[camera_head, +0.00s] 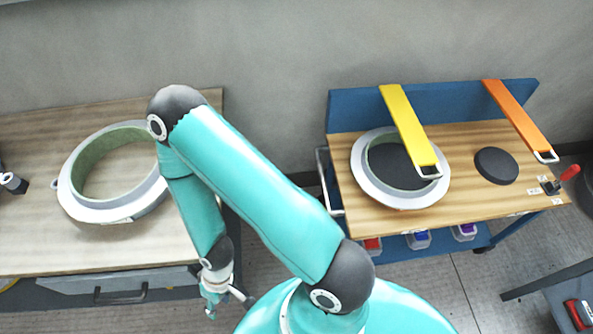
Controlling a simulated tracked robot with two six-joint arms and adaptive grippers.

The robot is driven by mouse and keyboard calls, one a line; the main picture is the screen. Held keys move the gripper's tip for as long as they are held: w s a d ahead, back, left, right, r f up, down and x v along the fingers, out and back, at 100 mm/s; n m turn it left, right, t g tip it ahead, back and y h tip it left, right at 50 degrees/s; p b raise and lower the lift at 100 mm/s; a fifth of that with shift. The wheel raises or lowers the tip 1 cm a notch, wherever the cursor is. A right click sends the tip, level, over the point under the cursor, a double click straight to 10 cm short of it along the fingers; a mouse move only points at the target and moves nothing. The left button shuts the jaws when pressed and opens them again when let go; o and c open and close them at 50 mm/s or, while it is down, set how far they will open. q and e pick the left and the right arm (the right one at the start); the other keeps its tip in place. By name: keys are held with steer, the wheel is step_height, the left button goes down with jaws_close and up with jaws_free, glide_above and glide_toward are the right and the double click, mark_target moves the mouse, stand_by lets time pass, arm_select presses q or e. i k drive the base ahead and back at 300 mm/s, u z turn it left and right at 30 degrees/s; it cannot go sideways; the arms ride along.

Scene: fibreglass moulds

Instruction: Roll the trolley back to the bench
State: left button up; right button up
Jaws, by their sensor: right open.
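A blue-framed trolley (341,206) with a wooden top stands on the right, with a silver handle bar (335,202) on its left side. A bench (40,250) with a pale wooden top and a grey drawer front stands on the left. A clear floor gap parts the two. My right gripper (214,302) is open and points down by the bench's front right corner, apart from the trolley handle. My right arm hides part of the bench's right end. My left gripper is not in view.
A ring mould with a green inner wall (75,197) lies on the bench. The trolley top bears a white ring mould (400,200), a black disc (496,166), and yellow (405,125) and orange (515,112) bars overhead. Bins sit below. A dark table (550,280) stands lower right.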

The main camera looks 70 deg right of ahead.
mark_target(494, 173)
steer(key=k, duration=1.3)
steer(key=z, duration=0.3)
steer(key=i, duration=0.7)
steer(key=z, duration=0.65)
steer(key=i, duration=0.4)
steer(key=z, duration=0.15)
